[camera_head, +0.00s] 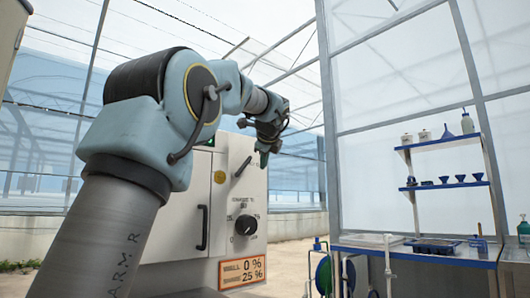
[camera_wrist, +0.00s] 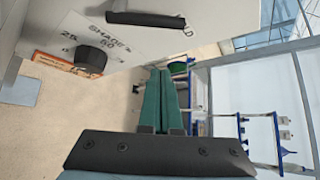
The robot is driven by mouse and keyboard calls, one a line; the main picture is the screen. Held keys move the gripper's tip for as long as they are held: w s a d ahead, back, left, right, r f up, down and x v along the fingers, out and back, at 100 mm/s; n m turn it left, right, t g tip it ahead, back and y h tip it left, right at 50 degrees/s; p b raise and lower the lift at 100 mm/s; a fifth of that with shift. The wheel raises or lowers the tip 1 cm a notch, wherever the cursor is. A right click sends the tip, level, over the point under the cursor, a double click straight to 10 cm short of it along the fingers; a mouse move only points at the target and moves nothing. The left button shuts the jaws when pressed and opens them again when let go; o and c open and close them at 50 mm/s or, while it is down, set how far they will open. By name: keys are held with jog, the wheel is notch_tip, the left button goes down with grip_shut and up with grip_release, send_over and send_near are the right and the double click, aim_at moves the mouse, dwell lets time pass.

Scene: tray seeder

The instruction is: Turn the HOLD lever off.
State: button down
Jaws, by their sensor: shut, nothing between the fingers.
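The HOLD lever (camera_head: 243,166) is a dark bar on the front of a pale control cabinet (camera_head: 170,240). In the head view it slants, its upper end to the right. In the wrist view the lever (camera_wrist: 150,18) is a black bar at the top, beside lettering of which only the end, "LD", is readable. My gripper (camera_head: 264,160) is just right of the lever in the head view, pointing down. In the wrist view its green fingers (camera_wrist: 161,72) are together and empty, and a gap shows between their tips and the lever.
A black SHADE knob (camera_head: 246,225) sits below the lever; it also shows in the wrist view (camera_wrist: 93,60). A black door handle (camera_head: 202,228) is to the left. A blue bench (camera_head: 415,254) and shelves stand at right.

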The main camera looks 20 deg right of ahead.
aim_at(248, 161)
jog(key=w+a, duration=0.1)
jog(key=w+a+r, duration=0.1)
jog(key=a, duration=0.1)
jog(key=shift+w+p, duration=0.3)
jog(key=shift+w, duration=0.1)
jog(key=shift+w+a+r+n+t+h+b, duration=0.15)
jog(key=shift+a+n+t+h+b, duration=0.2)
jog(key=shift+a+b, duration=0.35)
jog(key=shift+b, duration=0.35)
jog(key=shift+r+n+t+h, duration=0.25)
jog(key=shift+a+r, duration=0.15)
jog(key=shift+r, duration=0.05)
